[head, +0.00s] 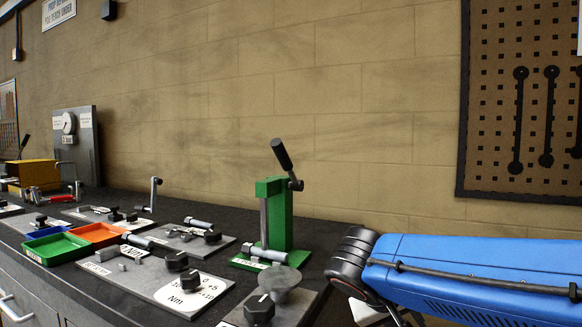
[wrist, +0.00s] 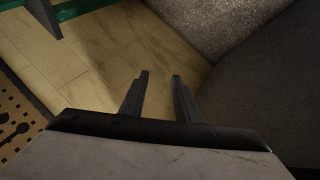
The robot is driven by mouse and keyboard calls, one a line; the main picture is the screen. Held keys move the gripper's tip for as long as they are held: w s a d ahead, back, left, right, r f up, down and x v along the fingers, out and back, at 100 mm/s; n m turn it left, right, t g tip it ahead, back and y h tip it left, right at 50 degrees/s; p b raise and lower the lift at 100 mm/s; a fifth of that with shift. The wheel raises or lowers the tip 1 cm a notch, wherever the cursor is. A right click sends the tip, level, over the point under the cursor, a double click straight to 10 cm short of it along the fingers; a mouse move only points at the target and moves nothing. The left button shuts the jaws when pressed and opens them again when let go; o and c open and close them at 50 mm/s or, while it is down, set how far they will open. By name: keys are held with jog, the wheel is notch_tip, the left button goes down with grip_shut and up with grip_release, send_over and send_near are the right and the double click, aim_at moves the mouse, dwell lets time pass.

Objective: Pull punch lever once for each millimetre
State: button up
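A green bench press (head: 276,215) stands on the dark workbench in the head view. Its lever (head: 283,156) has a black grip and points up and to the left from a pivot at the top right of the press. I take this to be the punch lever. My gripper shows in the wrist view (wrist: 160,76) with its two fingers apart and nothing between them. In the head view my blue arm is to the right of the press, and the fingers are mostly hidden. The wrist view shows a green edge (wrist: 88,10) at the top left; I cannot tell what it belongs to.
A grey board with a round dial (head: 69,123) stands at the back left of the bench. Several grey plates with black knobs (head: 177,261), a green tray (head: 55,248) and an orange tray (head: 97,233) lie left of the press. A pegboard (head: 500,100) hangs on the wall.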

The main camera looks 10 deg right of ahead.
jog(key=w+a+r+m+t+h, duration=0.2)
jog(key=w+a+r+t+h, duration=0.15)
jog(key=w+r, duration=0.5)
jog(key=m+t+h, duration=0.6)
jog(key=m+t, duration=0.1)
jog(key=t, duration=0.1)
send_near(287, 163)
jog(key=shift+y, duration=0.25)
jog(key=x, duration=0.4)
jog(key=r+x, duration=0.1)
jog(key=x, duration=0.4)
jog(key=a+r+x, duration=0.1)
jog(key=x, duration=0.4)
jog(key=shift+a+r, duration=0.15)
grip_shut()
